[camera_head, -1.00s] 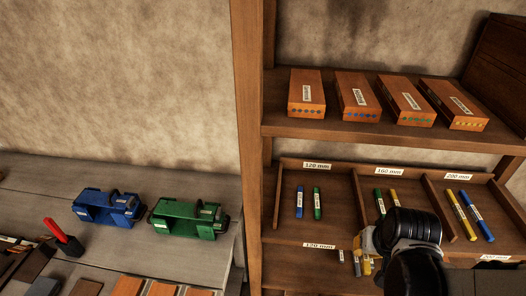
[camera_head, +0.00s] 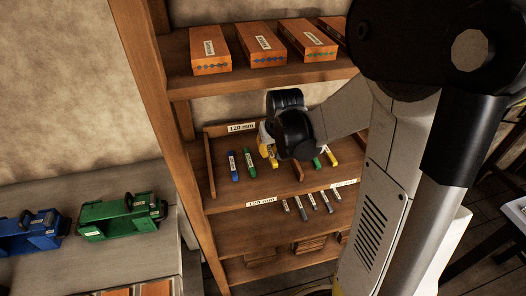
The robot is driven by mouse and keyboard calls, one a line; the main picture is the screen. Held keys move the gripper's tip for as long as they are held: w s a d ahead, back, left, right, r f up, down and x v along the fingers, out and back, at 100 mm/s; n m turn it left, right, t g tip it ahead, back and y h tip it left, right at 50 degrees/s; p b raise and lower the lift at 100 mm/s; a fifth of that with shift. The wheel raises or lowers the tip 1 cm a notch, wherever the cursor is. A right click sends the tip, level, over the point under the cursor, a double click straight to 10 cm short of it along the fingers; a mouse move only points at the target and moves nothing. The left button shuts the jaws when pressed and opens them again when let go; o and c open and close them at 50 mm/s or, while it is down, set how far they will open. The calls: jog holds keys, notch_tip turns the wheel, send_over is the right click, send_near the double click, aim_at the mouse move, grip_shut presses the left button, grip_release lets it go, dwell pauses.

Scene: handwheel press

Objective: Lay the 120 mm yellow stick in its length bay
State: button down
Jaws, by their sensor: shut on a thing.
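My gripper (camera_head: 266,144) is shut on a short yellow stick (camera_head: 273,161). It holds the stick in front of the 120 mm bay (camera_head: 222,190), to the right of a blue stick (camera_head: 234,166) and a green stick (camera_head: 250,162) lying there. The gripper hides the stick's upper part. I cannot tell whether the stick touches the shelf. A "120 mm" label (camera_head: 241,127) marks the back of the bay.
A divider (camera_head: 297,170) stands right of the bay; beyond it lie another green stick (camera_head: 317,162) and yellow stick (camera_head: 332,157). Several grey sticks lie on the shelf below. Brown boxes (camera_head: 210,50) stand above. My arm covers the right side.

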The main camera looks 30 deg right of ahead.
jog(key=shift+w+d, duration=0.1)
jog(key=shift+w, duration=0.2)
jog(key=b+x, duration=0.2)
jog(key=x, duration=0.1)
jog(key=shift+s+f, duration=0.2)
jog(key=shift+f, duration=0.25)
jog(key=shift+r, duration=0.1)
jog(key=c, duration=1.5)
grip_release()
